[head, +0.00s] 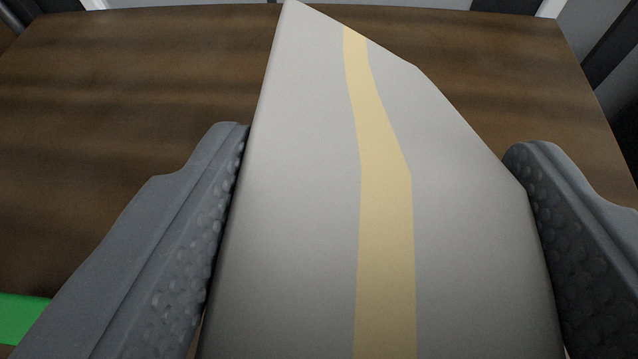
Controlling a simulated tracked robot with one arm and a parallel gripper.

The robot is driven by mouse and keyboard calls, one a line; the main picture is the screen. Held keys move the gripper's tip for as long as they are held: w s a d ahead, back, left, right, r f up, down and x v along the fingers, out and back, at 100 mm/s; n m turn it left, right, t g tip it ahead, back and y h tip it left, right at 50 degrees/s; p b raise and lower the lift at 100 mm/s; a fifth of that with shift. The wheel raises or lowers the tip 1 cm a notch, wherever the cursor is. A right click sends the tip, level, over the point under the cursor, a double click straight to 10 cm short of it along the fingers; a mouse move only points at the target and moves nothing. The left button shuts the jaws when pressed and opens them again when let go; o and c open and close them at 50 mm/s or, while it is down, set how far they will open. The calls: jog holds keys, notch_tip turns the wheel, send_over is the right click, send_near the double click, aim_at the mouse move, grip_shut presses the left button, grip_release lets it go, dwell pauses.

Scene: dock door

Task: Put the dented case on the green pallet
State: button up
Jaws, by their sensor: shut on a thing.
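A pale grey case (300,200) with a yellow tape stripe fills the middle of the head view. Its far right part slopes away, a dented or cut-off corner. My gripper (380,185) is shut on the case, with one textured finger pressed to its left side and the other to its right side. The case's near end runs out of the picture. A green surface (20,318), perhaps part of the green pallet, shows only as a small piece at the lower left. I cannot tell how high the case is above what lies below.
A dark brown wooden surface (130,90) spreads behind and on both sides of the case. It is bare where it shows. Beyond its far edge are white and dark upright parts and grey floor or wall.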

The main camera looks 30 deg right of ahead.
jog(key=shift+f+b, duration=1.1)
jog(key=shift+f, duration=0.7)
jog(key=o, duration=1.7)
jog(key=shift+c, duration=0.2)
jog(key=p+v, duration=0.4)
jog(key=v, duration=0.8)
jog(key=shift+r, duration=0.1)
